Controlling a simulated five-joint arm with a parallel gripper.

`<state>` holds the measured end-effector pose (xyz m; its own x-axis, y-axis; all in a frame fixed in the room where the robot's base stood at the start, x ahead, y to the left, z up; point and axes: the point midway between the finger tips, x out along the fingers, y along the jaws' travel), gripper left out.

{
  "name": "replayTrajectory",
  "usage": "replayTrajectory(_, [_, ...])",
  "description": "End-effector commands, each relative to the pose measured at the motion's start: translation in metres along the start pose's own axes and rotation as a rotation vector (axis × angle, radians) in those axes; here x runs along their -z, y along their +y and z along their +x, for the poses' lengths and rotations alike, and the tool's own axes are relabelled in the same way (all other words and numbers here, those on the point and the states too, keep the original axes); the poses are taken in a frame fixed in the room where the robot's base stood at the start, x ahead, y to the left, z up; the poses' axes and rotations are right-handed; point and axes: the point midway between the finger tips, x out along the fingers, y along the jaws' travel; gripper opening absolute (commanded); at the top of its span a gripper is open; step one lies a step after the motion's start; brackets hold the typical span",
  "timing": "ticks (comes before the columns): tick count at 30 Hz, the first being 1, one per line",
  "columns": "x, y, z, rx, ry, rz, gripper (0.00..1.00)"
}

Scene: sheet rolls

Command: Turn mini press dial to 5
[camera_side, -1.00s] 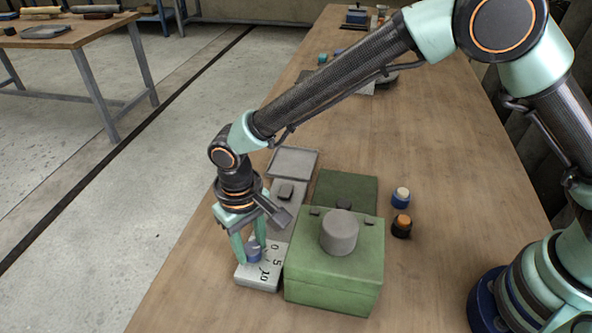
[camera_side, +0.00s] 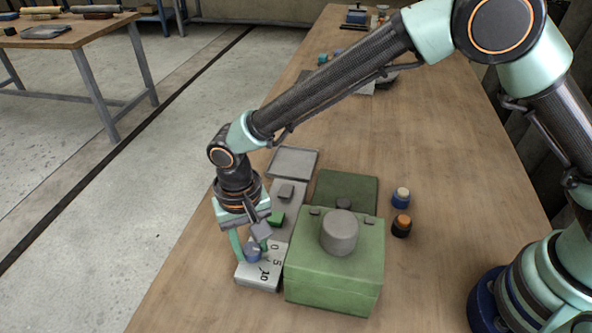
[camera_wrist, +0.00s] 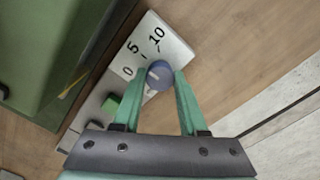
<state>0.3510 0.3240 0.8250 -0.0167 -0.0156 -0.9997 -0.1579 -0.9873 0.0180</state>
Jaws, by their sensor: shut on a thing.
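The blue dial (camera_side: 252,254) sits on a pale grey plate (camera_side: 257,279) with black numbers 0, 5 and 10. In the wrist view the dial (camera_wrist: 159,76) is between the two green fingers of my gripper (camera_wrist: 160,73), which is shut on its sides. In the side view my gripper (camera_side: 252,250) points down over the plate. The numbers 0, 5 and 10 curve around the dial's far side in the wrist view. A small pale mark shows on the dial, but I cannot tell which number it points at.
A green box (camera_side: 334,272) with a grey cylinder (camera_side: 339,232) on top stands right beside the plate. A green block (camera_side: 276,219) is on the grey strip behind the dial. Two small cylinders, one blue-based (camera_side: 400,197) and one orange-topped (camera_side: 401,225), stand right of the box.

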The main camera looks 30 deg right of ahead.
Motion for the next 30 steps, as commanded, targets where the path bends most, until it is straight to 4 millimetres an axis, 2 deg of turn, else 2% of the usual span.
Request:
replayTrajectory(4, [-0.002,-0.002,-0.001,0.001,0.001,-0.007,0.0])
replayTrajectory(5, [-0.002,-0.002,-0.001,0.001,0.001,-0.007,0.46])
replayTrajectory(6, [-0.002,-0.002,-0.001,0.001,0.001,-0.007,0.61])
replayTrajectory(7, [-0.002,-0.002,-0.001,0.001,0.001,-0.007,0.72])
replayTrajectory(16, [-0.001,-0.001,-0.001,0.001,0.001,-0.004,0.72])
replayTrajectory(20, [0.0,-0.001,-0.008,0.002,0.001,-0.003,0.72])
replayTrajectory(23, [0.0,-0.001,-0.021,0.004,0.003,-0.003,0.72])
replayTrajectory(30, [0.0,-0.002,-0.071,0.006,0.004,-0.004,0.72])
